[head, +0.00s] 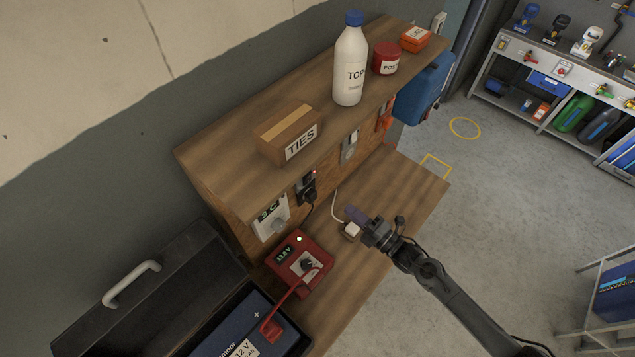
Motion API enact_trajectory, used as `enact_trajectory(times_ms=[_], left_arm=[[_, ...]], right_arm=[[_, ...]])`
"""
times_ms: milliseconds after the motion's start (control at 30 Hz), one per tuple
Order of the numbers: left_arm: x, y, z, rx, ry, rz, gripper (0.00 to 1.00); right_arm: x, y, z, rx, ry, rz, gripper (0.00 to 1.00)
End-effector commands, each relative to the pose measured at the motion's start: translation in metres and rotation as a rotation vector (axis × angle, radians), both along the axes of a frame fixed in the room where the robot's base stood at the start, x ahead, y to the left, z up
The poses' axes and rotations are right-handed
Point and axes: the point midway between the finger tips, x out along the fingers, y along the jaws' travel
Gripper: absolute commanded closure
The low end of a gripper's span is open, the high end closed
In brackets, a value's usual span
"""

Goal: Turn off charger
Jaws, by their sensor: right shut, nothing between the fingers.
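The red charger (314,277) sits on the lower wooden bench, with a lit display reading about 13.8 V and a dark round knob or plug on its pale front plate. A red lead runs from it toward the blue 12 V battery (222,333). My right gripper (355,214) is shut and empty, above the bench to the right of the charger and apart from it. A small white block (351,231) with a white cord lies close beside the fingertips; I cannot tell if they touch. My left gripper is not in view.
On the upright panel are a white unit with a green display (270,220), a black plug (307,190) and a grey switch (350,148). The shelf above holds a TIES box (286,135), a white bottle (350,70) and a red tub (386,58). The bench's right end is clear.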

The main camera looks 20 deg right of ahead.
Motion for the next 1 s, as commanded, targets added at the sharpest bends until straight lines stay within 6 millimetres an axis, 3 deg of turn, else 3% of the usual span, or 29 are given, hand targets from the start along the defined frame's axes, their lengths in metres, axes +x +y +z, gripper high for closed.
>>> enact_trajectory(times_ms=[267, 700, 1000], left_arm=[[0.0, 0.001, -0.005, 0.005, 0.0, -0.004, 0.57], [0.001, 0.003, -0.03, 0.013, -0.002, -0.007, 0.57], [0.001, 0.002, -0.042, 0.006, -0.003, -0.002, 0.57]], right_arm=[[0.014, 0.008, 0.001, 0.002, -0.001, 0.0, 1.0], [0.082, 0.043, 0.009, 0.003, -0.003, 0.0, 1.0], [0.115, 0.06, 0.015, 0.002, -0.001, 0.0, 1.0]])
